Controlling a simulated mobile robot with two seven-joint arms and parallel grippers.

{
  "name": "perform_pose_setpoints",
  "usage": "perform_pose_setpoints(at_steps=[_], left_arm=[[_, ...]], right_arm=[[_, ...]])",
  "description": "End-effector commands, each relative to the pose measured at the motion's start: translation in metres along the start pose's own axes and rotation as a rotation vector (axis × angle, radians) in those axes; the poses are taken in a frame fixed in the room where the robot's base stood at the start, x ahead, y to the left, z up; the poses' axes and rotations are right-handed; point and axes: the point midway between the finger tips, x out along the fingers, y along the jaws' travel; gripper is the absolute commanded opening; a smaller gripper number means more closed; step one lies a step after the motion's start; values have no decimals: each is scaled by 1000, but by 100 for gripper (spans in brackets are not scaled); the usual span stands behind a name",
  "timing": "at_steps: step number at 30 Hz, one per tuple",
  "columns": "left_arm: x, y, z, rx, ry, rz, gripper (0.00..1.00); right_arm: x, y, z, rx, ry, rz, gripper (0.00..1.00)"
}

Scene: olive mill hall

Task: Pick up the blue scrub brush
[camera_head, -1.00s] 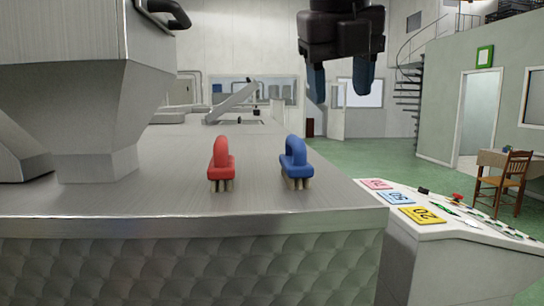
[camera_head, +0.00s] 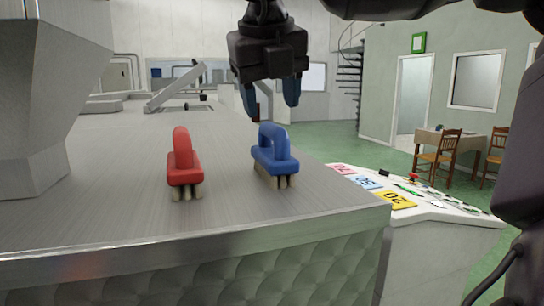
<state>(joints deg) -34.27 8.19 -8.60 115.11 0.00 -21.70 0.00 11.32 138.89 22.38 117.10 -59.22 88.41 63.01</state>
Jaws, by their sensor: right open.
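The blue scrub brush (camera_head: 274,158) stands upright on its bristles on the metal worktop, near its right edge. Its looped handle faces up. My right gripper (camera_head: 271,100) hangs above it with its two blue-tipped fingers pointing down. The fingers are apart and nothing is between them. In the picture the fingertips end just above the handle; I cannot tell how far in depth they are from it. My left gripper is not in view.
A red scrub brush (camera_head: 184,165) stands to the left of the blue one. A large metal hopper (camera_head: 45,100) rises at the far left. A white control panel (camera_head: 430,220) with coloured number cards adjoins the worktop's right edge.

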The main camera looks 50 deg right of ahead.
Motion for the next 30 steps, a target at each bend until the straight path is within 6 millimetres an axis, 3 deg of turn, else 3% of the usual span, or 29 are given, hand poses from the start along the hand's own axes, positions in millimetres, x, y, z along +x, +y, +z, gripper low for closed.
perform_pose_setpoints(at_steps=[12,22,30], left_arm=[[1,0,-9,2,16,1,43],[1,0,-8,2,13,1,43],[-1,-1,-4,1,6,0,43]], right_arm=[[46,-1,0,-1,3,0,56],[53,0,1,0,1,1,56],[53,0,1,0,1,1,16]])
